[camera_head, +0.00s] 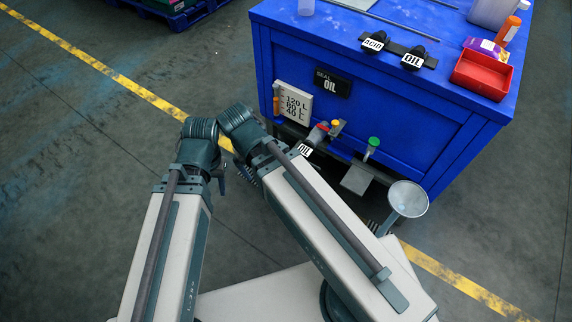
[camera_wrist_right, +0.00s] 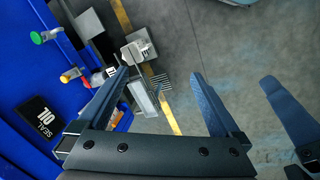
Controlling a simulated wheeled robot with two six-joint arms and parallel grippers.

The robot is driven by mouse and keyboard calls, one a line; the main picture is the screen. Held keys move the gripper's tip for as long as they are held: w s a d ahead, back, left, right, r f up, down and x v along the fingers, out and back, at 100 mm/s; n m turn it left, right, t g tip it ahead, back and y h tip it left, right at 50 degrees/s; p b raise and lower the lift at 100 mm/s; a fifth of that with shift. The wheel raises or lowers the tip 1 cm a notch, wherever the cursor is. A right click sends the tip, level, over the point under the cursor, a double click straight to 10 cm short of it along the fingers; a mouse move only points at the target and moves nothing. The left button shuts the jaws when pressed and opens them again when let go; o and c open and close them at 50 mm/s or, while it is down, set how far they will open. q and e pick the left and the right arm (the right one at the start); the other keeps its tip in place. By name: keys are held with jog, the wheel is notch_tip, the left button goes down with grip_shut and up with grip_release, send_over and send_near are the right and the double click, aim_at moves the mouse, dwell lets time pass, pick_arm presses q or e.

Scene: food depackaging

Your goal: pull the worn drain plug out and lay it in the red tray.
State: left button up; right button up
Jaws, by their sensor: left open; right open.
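The red tray (camera_head: 482,76) sits on the right end of the blue cabinet top. My left gripper (camera_head: 220,180) is open, mostly hidden by the arms, left of the cabinet. My right gripper (camera_wrist_right: 160,74) is open and empty, its fingers spread wide in the right wrist view. A blue-grey finger stands at the right of that view.
A green knob (camera_head: 374,142) and a white funnel (camera_head: 408,198) are right of the fitting. The cabinet top (camera_head: 330,30) carries ACID and OIL tags (camera_head: 412,60), an orange bottle (camera_head: 508,30) and a purple packet (camera_head: 484,46). The floor (camera_head: 80,150) at left is clear.

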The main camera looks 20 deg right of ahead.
pick_arm(q)
notch_tip(320, 180, down, 44)
jog(key=b, duration=4)
jog(key=shift+r+b, duration=0.2)
jog(key=shift+b, duration=0.15)
pick_arm(e)
jog(key=w+d+f+m+t+h, duration=0.2)
jog(key=w+d+f+m, duration=0.2)
jog(key=f, duration=0.6)
jog(key=w+d+f+m+t+h, duration=0.3)
jog(key=w+d+f, duration=0.3)
jog(key=w+f, duration=0.2)
jog(key=w+d+f+m+t+h, duration=0.2)
jog(key=w+d+f+m, duration=0.3)
jog(key=f, duration=0.7)
jog(key=shift+w+f+t+h, duration=0.2)
jog(key=shift+w+t+h, duration=0.2)
jog(key=shift+w+h, duration=0.3)
pick_arm(q)
jog(key=shift+d, duration=0.1)
